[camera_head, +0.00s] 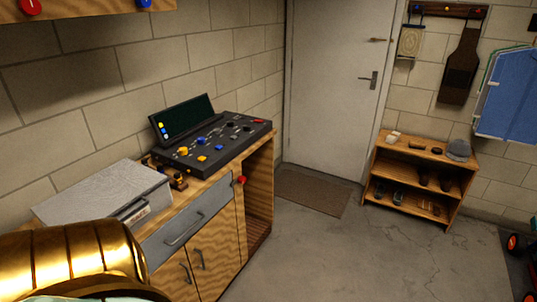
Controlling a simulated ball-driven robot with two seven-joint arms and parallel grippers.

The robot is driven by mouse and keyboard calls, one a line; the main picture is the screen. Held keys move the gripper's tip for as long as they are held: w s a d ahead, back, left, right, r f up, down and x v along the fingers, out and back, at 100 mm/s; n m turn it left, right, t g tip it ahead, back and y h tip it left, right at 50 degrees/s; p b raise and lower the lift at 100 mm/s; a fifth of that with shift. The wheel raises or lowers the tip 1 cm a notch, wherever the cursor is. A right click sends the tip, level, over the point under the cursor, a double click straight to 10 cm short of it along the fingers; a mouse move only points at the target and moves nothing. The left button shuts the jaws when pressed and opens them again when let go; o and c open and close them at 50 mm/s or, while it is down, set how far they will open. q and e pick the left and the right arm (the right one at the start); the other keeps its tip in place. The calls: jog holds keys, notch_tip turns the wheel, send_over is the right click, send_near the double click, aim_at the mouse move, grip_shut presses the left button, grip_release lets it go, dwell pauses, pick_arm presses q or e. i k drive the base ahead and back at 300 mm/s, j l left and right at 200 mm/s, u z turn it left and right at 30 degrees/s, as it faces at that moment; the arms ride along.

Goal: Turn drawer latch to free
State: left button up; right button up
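A wooden cabinet (223,248) stands along the left wall with a grey drawer front (188,222) under its top. The drawer has a bar handle (184,229) and looks shut. A red knob (241,180) sits on the cabinet front to the right of the drawer; I cannot tell whether it is the latch. A small brass and dark fitting (178,181) is on the cabinet top above the drawer. Neither of my grippers is in view.
A black control panel (213,142) with a screen and a grey metal box (104,193) stand on the cabinet. A large gold curved shape hides the lower left. The floor (330,250) right of the cabinet is clear, with a shoe shelf (415,182) beyond.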

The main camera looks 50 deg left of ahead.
aim_at(242, 180)
jog(key=i+u, duration=0.3)
jog(key=i+l+u, duration=0.25)
jog(key=i, duration=0.25)
jog(key=i+l+u, duration=0.3)
jog(key=i+j, duration=0.05)
jog(key=i, duration=0.05)
